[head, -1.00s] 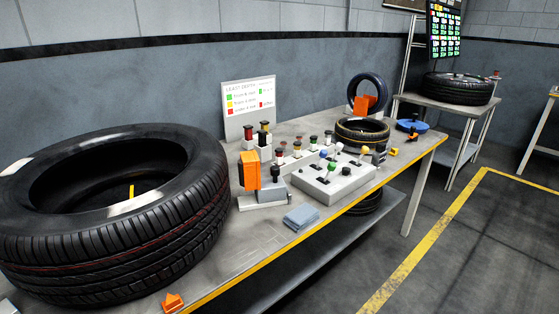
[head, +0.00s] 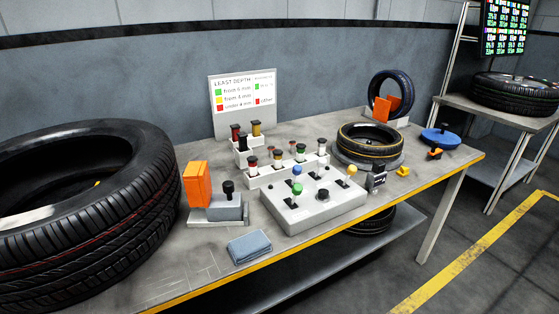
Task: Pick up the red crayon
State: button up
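Several short crayon-like sticks with coloured tops stand upright in pale stepped holders in the middle of the workbench. In the rear holder (head: 247,159), a dark red-topped one (head: 236,131) stands at the left and a yellow one stands to its right. Which of the red-topped ones is the red crayon I cannot tell. My gripper is not in view.
A big tyre (head: 130,225) fills the bench's left end. A sign stands behind. A smaller tyre (head: 368,143) is at right.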

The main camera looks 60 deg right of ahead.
aim_at(253, 161)
jog(key=k+l+u, duration=0.1)
jog(key=k+l, duration=0.2)
jog(key=l, duration=0.25)
jog(key=k+l+u, duration=0.1)
jog(key=k+l, duration=0.25)
jog(key=l, duration=0.15)
jog(key=k+l, duration=0.3)
jog(key=l, duration=0.2)
jog(key=k+l+u, duration=0.15)
jog(key=k+l, duration=0.2)
jog(key=l, duration=0.15)
jog(key=i+l, duration=0.25)
jog(key=l+u, duration=0.05)
